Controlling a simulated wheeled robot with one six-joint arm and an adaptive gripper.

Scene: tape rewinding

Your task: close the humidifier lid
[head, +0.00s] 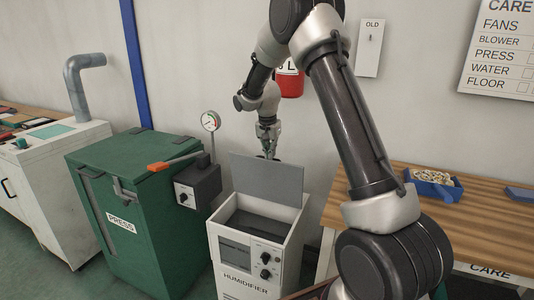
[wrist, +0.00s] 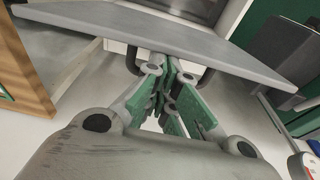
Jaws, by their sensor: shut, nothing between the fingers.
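The humidifier (head: 240,283) is a white cabinet with a dark panel and knobs, standing on the floor between the green press and the wooden table. Its grey lid (head: 266,178) stands raised at the back edge, and the dark opening below is uncovered. My gripper (head: 268,153) is behind the lid, near its top edge, and its lower part is partly hidden by the lid in the head view. In the wrist view the shut, empty fingers (wrist: 168,65) reach to the grey lid (wrist: 180,38). I cannot tell whether they touch it.
The green press (head: 140,225) stands left of the humidifier, with an orange-handled lever (head: 160,166) and a gauge (head: 210,121). A wooden table (head: 480,221) with a blue bin of small parts (head: 432,190) is on the right. The wall is close behind my gripper.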

